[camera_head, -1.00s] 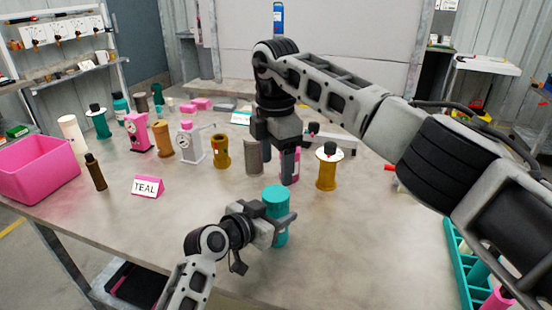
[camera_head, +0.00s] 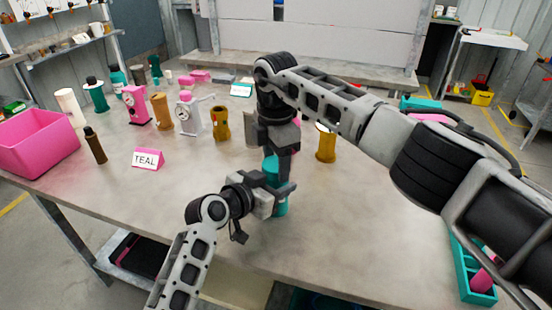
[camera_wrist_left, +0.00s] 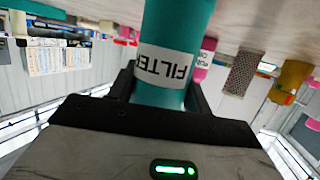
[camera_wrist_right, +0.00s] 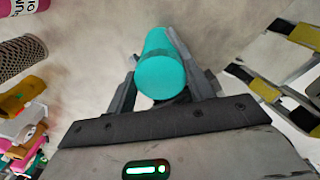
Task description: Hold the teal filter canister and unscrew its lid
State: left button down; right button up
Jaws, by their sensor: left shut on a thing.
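The teal filter canister (camera_head: 281,206) stands upright near the table's front middle. My left gripper (camera_wrist_left: 158,95) is shut around its body, over the white FILTER label. The teal lid (camera_wrist_right: 161,78) shows from above between the fingers of my right gripper (camera_wrist_right: 160,75). In the head view my right gripper (camera_head: 281,165) points straight down over the canister and partly hides the lid. Its fingers stand open on either side of the lid. Whether they touch it I cannot tell.
A pink TEAL sign (camera_head: 149,159) and a pink bin (camera_head: 36,143) are to the left. Several bottles and pumps stand behind, with a mustard cylinder (camera_head: 325,146) close behind my right gripper. A teal tray (camera_head: 465,270) is at the right.

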jog(key=shift+c, duration=1.3)
jog(key=n, duration=1.2)
jog(key=shift+r, duration=0.1)
jog(key=n, duration=1.4)
jog(key=shift+n, duration=0.4)
jog(key=n, duration=0.4)
jog(key=shift+n, duration=0.4)
jog(key=n, duration=0.4)
